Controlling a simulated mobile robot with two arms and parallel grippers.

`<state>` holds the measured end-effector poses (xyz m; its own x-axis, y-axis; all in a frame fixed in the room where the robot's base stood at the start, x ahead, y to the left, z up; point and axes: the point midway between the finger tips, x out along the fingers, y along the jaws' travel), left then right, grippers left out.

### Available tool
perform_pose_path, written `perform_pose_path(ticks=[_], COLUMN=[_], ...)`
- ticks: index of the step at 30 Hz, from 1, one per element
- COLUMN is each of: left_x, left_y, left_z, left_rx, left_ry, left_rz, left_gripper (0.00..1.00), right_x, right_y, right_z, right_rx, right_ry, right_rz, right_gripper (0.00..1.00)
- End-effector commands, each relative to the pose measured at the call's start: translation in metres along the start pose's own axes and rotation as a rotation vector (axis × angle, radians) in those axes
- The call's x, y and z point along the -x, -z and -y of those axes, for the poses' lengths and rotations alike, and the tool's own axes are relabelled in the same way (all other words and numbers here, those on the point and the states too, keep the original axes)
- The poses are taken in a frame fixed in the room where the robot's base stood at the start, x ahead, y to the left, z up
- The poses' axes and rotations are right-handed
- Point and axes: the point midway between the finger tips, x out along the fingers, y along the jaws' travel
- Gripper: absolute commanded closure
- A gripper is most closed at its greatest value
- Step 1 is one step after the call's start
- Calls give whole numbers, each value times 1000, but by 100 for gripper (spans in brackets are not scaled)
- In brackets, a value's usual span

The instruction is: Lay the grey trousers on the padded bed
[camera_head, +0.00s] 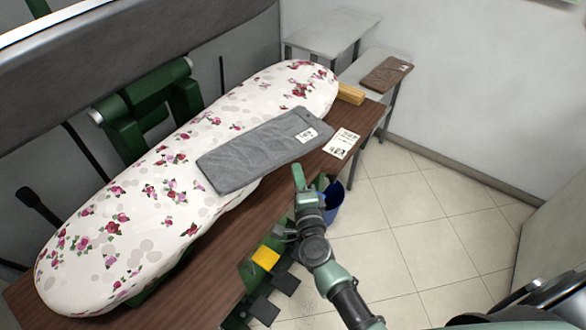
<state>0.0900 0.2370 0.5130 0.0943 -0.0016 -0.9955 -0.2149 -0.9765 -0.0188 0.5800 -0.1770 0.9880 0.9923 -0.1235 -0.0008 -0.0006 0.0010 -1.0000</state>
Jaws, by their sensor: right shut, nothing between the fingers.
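The grey trousers (249,154), folded flat into a long rectangle with a white label, lie across the near side of the padded bed. The padded bed (140,214) is long, white and printed with pink and red flowers. The trousers' near edge overhangs the bed toward the wooden shelf. My right gripper (298,176) is shut and empty, just in front of the trousers' right part, at the shelf's front edge. It looks apart from the cloth. My left gripper is not in view.
A brown wooden shelf (196,288) runs along the bed, with a printed card (342,143) and a wooden block (350,93) on it. A brown folded garment (387,74) lies on a small table behind. A blue bin (330,205) stands below. Tiled floor is free at right.

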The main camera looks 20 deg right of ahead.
Motion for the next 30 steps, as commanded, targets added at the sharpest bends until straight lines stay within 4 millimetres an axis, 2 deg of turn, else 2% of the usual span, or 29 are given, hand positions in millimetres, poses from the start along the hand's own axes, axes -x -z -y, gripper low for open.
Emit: perform_pose_path(ticks=[4,16,24,30], left_x=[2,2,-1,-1], left_y=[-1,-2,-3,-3], left_z=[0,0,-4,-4], left_rx=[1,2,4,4], left_ry=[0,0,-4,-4], left_rz=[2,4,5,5], left_gripper=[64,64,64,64], right_x=[-8,-10,-37,-39], right_y=[-9,-12,-39,-41], right_z=[0,0,0,-1], right_rx=[0,0,-1,1], right_ry=[0,0,1,-1], right_rz=[1,1,1,2], right_gripper=[100,100,100,100])
